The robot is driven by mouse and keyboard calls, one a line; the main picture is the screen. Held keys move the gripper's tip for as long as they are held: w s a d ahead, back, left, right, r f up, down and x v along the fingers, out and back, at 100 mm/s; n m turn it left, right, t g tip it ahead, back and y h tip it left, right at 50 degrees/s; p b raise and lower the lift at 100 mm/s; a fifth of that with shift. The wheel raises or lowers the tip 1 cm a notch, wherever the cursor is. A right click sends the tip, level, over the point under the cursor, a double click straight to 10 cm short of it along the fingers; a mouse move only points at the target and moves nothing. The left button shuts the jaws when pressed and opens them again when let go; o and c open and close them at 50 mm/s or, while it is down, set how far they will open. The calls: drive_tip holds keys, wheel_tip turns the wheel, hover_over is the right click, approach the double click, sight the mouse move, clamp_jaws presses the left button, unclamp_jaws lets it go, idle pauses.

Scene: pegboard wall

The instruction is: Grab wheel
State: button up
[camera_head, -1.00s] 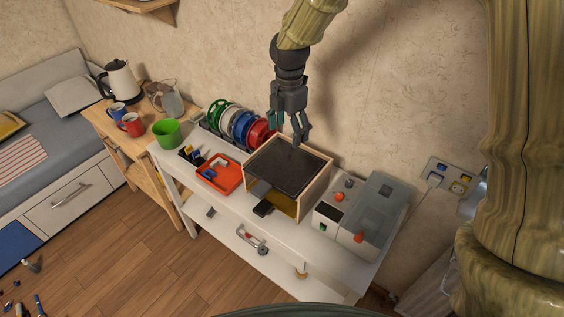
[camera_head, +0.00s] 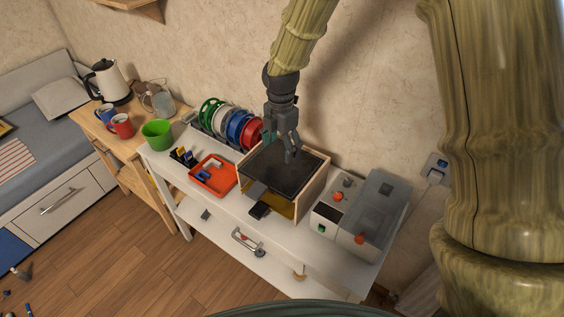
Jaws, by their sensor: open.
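Several wheel-like spools stand upright in a row in a dark rack at the back of the white table. They are a green one (camera_head: 209,112), a white one (camera_head: 222,121), a blue one (camera_head: 238,126) and a red one (camera_head: 251,133) at the right end. My gripper (camera_head: 290,158) is open and empty. It points down over the black top of the wooden box (camera_head: 315,193), to the right of the red spool and apart from it. Whether the fingertips touch the box top cannot be told.
An orange tray (camera_head: 228,185) with small parts lies in front of the spools. A green cup (camera_head: 157,133) stands to their left. A grey machine with red knobs (camera_head: 372,207) stands right of the box. A lower shelf holds a clamp-like tool (camera_head: 246,241).

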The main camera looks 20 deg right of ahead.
sight(281, 161)
drive_tip(key=shift+s+f+p, duration=0.2)
drive_tip(key=shift+f+p, duration=0.85)
drive_tip(key=shift+f, duration=1.5)
drive_tip(key=c, duration=0.9)
